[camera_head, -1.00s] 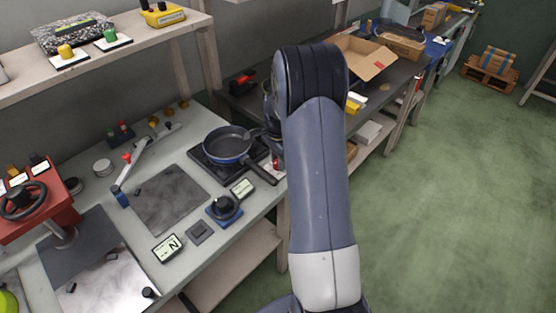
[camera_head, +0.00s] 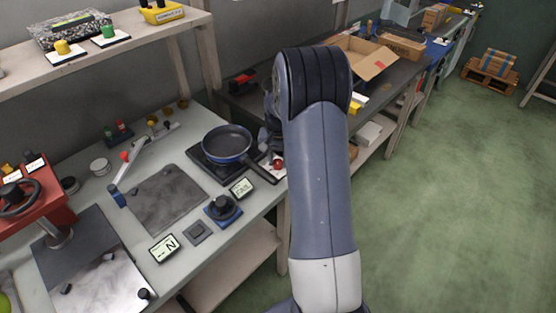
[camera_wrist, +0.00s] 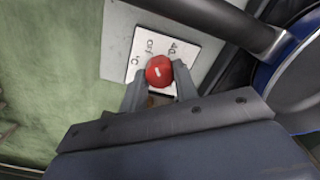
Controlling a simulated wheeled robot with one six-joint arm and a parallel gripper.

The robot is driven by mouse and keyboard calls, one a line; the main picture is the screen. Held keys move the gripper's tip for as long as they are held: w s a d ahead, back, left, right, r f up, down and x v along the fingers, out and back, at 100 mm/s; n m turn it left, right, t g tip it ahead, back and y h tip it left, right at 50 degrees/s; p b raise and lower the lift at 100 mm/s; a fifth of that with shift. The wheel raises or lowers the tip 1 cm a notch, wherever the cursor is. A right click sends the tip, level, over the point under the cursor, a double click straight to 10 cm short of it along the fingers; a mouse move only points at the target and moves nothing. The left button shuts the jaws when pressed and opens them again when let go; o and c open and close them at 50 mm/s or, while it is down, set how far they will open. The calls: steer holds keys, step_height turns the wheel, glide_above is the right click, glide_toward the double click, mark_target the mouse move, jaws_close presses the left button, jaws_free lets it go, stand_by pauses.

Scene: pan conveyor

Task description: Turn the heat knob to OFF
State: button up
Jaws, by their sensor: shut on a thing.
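The heat knob (camera_wrist: 159,70) is red and round with a short white mark on top. It stands on a white label plate (camera_wrist: 180,50) with printed marks that include OFF and 40. My gripper (camera_wrist: 158,80) has one finger on each side of the knob and is shut on it. In the head view the knob (camera_head: 279,165) shows as a small red spot beside the pan handle, at the bench's front edge. My arm hides most of the gripper there. I cannot tell which mark the knob points to.
A dark pan (camera_head: 228,142) sits on a black hotplate (camera_head: 203,164), its handle passing close to the knob. A blue-based black dial (camera_head: 222,207) and small displays lie nearer on the bench (camera_head: 120,213). Green floor (camera_wrist: 50,70) is open beyond the edge.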

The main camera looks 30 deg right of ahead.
mark_target(278, 161)
steer(key=shift+n, duration=1)
steer(key=o, duration=1)
steer(key=shift+c, duration=0.2)
step_height(278, 161, up, 11)
steer(key=shift+b, duration=0.3)
steer(key=shift+f, duration=0.15)
step_height(278, 161, down, 11)
steer(key=shift+r, duration=0.15)
